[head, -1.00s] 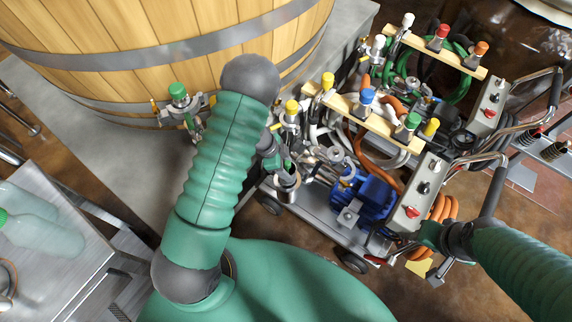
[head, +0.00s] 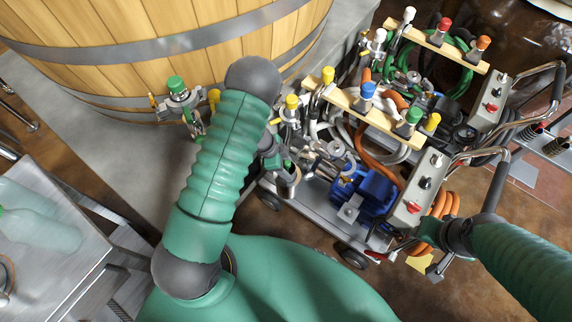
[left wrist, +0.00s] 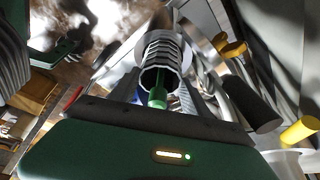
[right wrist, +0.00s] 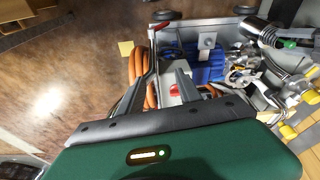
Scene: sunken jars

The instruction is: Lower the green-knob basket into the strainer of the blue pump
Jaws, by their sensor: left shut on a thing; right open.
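My left gripper (left wrist: 158,112) is shut on the green knob (left wrist: 157,97) of the basket. The knob's stem runs into the dark mouth of a ridged steel cylinder, the strainer (left wrist: 161,48). The knob also shows in the right wrist view (right wrist: 290,43), close to the strainer's mouth (right wrist: 262,33). How deep the basket sits is hidden. In the head view the strainer (head: 287,183) stands on the near cart, left of the blue pump (head: 370,193), partly under my left arm. My right gripper (right wrist: 160,88) is open and empty near the cart handle and control box.
The near cart's control box (head: 417,190) and push handle (head: 490,180) are at right. A wooden rack (head: 370,118) with coloured knobs stands behind the pump. A wooden vat (head: 170,50) is at back left, a metal table (head: 50,260) at left.

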